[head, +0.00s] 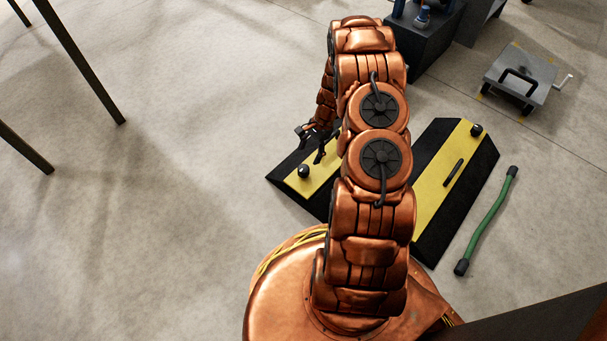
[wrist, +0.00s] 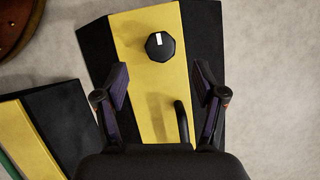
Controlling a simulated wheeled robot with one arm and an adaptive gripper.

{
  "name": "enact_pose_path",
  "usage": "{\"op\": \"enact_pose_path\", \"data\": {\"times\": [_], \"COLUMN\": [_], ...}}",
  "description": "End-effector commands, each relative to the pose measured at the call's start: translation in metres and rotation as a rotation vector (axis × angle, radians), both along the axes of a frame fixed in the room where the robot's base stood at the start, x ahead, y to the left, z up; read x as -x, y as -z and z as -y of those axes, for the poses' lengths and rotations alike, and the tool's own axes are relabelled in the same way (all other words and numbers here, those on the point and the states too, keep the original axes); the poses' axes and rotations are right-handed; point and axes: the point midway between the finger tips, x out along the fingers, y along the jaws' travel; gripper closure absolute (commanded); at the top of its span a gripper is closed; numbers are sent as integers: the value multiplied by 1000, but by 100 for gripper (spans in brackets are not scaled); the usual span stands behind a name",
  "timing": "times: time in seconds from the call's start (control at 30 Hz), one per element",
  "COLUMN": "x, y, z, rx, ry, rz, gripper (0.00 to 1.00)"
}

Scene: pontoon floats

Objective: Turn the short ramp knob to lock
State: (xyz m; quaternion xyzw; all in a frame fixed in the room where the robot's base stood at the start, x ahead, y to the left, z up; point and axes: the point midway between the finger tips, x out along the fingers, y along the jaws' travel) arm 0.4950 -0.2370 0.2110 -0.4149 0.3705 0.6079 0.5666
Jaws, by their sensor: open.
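A yellow-and-black ramp (wrist: 135,30) lies under my gripper, partly hidden by my arm in the head view. Its black faceted knob (wrist: 160,46) has a white mark pointing toward the top of the wrist view; the knob also shows in the head view (head: 303,171). My gripper (wrist: 161,82) is open and empty above this ramp. In the wrist picture the knob sits just beyond the fingertips, between their lines. No lock marking is readable. A second ramp (head: 440,185) has its own black knob (head: 476,130). I cannot tell for certain which ramp is shorter.
A curved black handle (wrist: 182,120) stands on the ramp between my fingers. A green bar with black ends (head: 487,220) lies right of the second ramp. A grey wheeled plate (head: 520,75) and a dark block (head: 428,45) stand farther back.

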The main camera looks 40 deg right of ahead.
Motion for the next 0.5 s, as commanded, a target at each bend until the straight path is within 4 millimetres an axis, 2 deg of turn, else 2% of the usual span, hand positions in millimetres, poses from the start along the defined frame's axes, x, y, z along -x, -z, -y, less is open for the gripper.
{"op": "enact_pose_path", "data": {"times": [0.17,0.5], "x": [0,2], "y": [16,61], "z": [-1,-20], "rx": [-1,-5], "ry": [14,14], "rz": [0,-4], "gripper": [30,30]}}
